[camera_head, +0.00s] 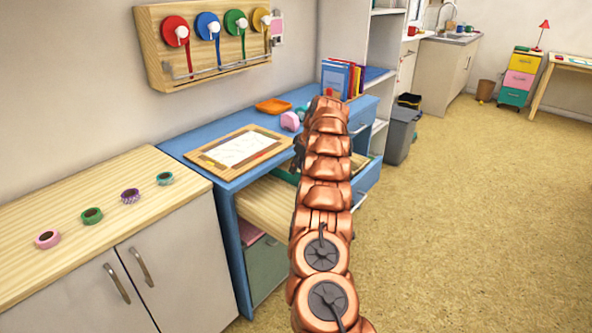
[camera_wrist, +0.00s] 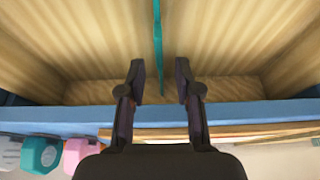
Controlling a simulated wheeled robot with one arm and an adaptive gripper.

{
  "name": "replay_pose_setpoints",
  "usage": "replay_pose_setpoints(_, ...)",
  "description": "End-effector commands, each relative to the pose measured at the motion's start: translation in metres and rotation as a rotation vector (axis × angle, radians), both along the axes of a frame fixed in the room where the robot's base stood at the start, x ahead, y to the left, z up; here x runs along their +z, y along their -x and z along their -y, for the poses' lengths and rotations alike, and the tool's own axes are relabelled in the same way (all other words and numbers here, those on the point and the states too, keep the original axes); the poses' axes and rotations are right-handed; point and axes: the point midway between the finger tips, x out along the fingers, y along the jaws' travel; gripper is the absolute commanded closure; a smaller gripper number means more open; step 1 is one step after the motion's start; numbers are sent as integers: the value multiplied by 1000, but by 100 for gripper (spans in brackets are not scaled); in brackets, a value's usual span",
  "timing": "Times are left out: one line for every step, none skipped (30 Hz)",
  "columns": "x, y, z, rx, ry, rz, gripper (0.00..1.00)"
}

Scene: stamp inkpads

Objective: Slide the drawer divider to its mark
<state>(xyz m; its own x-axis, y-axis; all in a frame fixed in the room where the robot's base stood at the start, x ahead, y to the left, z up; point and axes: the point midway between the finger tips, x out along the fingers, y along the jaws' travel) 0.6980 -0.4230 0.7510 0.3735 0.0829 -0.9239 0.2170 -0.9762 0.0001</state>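The drawer divider (camera_wrist: 158,40) is a thin teal upright panel inside the open wooden drawer (camera_wrist: 80,35) in the wrist view. My gripper (camera_wrist: 160,76) is open, with one dark finger on each side of the divider's line. Gaps show between the divider and both fingers. In the head view my copper arm hides much of the drawer; a teal strip (camera_head: 285,175) shows beside the arm, and I cannot tell if it is the divider. I do not make out the mark in either view.
The blue desk (camera_head: 225,172) holds a framed paper board (camera_head: 240,150), an orange tray (camera_head: 273,105) and a pink object (camera_head: 290,121). A light wooden cabinet (camera_head: 120,210) with tape rolls stands at left. A grey bin (camera_head: 401,135) stands behind; the floor at right is clear.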

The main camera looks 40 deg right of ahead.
Motion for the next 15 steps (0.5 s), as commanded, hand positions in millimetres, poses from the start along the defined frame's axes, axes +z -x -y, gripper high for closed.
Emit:
replay_pose_setpoints(8,3,1,-1,1,2,67)
replay_pose_setpoints(13,5,1,0,0,2,67)
replay_pose_setpoints(19,7,2,-1,0,2,67)
replay_pose_setpoints(24,9,3,-2,1,3,67)
replay_pose_setpoints(29,11,3,-2,1,3,67)
replay_pose_setpoints(36,14,4,-2,2,3,67)
replay_pose_setpoints(41,16,5,-2,2,3,67)
replay_pose_setpoints(46,19,5,-2,1,2,67)
replay_pose_setpoints(53,22,5,-1,-1,1,67)
replay_pose_setpoints(59,24,6,0,1,1,67)
replay_pose_setpoints(65,26,7,-1,2,4,67)
replay_pose_setpoints(71,28,8,-2,4,4,67)
replay_pose_setpoints(75,30,8,-3,3,4,67)
replay_pose_setpoints(78,32,9,-2,2,2,67)
replay_pose_setpoints(81,33,9,-1,1,0,67)
